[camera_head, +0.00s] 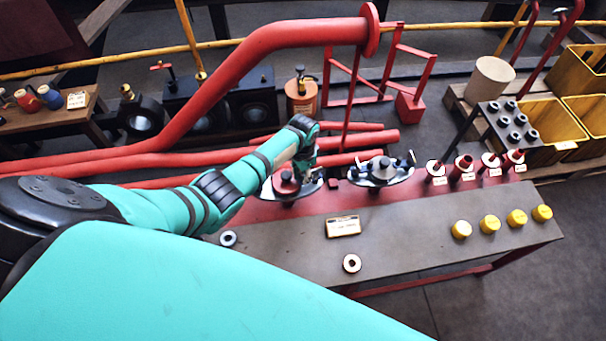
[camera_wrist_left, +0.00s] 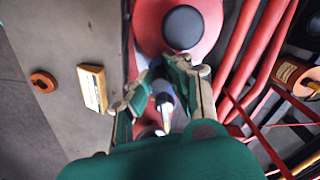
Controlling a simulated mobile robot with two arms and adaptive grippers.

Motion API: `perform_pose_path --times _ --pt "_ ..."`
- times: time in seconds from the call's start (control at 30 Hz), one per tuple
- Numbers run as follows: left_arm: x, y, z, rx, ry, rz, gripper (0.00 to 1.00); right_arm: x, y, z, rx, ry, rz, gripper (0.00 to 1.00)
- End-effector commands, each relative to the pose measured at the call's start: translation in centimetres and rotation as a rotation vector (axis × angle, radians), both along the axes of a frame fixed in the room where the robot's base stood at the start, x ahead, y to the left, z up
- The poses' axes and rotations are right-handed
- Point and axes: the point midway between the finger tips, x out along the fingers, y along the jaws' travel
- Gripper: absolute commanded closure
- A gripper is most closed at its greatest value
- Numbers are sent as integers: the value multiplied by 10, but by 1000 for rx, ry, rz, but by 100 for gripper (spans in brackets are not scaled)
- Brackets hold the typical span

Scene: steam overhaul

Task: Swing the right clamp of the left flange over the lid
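The left flange (camera_head: 268,192) sits at the back edge of the bench, with a red lid (camera_head: 285,186) on it. In the left wrist view the lid (camera_wrist_left: 205,14) fills the top, with a black knob (camera_wrist_left: 182,27) in its middle. My left gripper (camera_head: 310,174) is over the right side of this flange and partly hides it. In the left wrist view my left gripper (camera_wrist_left: 162,82) has its fingers apart. A small grey metal part (camera_wrist_left: 164,101), seemingly the right clamp, shows between them; I cannot tell whether they touch it. My right gripper is not in view.
A second flange (camera_head: 384,171) stands just right on the bench (camera_head: 400,225). Several red fittings and yellow caps (camera_head: 490,224) are further right. A label plate (camera_head: 343,226) and a ring (camera_head: 352,263) lie in front. Red pipes (camera_head: 225,85) run behind.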

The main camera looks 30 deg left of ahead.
Motion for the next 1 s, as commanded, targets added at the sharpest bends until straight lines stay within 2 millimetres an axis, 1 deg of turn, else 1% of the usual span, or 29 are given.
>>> perform_pose_path --times 0.27,0.5,0.6,0.9,0.93,1.0 --pt "1 1 0 1 0 -18 100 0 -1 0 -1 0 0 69" --pt "8 8 0 2 -2 -220 100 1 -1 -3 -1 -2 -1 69" --pt "9 10 0 1 -1 -273 100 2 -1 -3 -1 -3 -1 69" --pt "10 10 1 2 -2 -288 100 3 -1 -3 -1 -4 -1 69" --pt "10 10 1 2 -2 -288 82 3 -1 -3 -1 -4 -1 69" --pt "10 10 1 2 -2 -288 74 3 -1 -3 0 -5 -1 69"
